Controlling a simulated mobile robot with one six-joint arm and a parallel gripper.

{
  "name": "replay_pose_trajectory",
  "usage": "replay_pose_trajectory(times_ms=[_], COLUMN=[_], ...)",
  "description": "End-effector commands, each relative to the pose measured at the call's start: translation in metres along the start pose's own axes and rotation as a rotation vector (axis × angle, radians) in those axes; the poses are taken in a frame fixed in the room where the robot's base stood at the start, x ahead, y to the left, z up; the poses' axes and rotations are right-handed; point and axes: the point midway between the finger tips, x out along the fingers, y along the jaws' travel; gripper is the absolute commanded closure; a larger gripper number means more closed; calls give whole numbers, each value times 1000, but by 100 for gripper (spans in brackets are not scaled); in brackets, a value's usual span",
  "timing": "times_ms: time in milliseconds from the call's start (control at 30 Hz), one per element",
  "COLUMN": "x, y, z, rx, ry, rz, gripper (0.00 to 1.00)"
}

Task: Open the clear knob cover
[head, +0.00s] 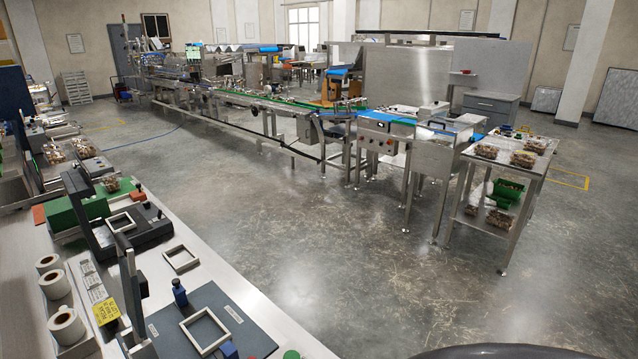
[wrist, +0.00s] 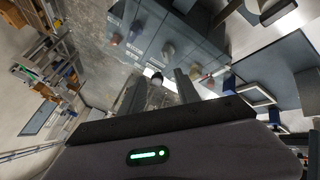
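My gripper (wrist: 159,72) shows in the wrist view with its two dark fingers apart. I cannot make out a clear cover over any knob, nor tell whether one is open or shut. My gripper is not in the head view.
In the head view, a bench at left holds label rolls (head: 66,327), pale square frames (head: 205,330) and a blue-handled device (head: 180,293). A steel table (head: 500,172) with filled clear trays stands at right, by a conveyor line. The floor between is clear.

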Motion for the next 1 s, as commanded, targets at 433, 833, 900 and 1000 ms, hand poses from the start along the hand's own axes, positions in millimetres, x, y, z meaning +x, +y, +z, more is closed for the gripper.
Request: replay_pose_trajectory(times_ms=[433, 833, 900, 1000], x=[-30, -76, -75, -74], y=[1, 0, 0, 1], z=[-2, 0, 0, 0], rx=[0, 1, 1, 2], ry=[2, 0, 0, -4], rz=[-4, 0, 0, -1], gripper=[59, 59, 59, 59])
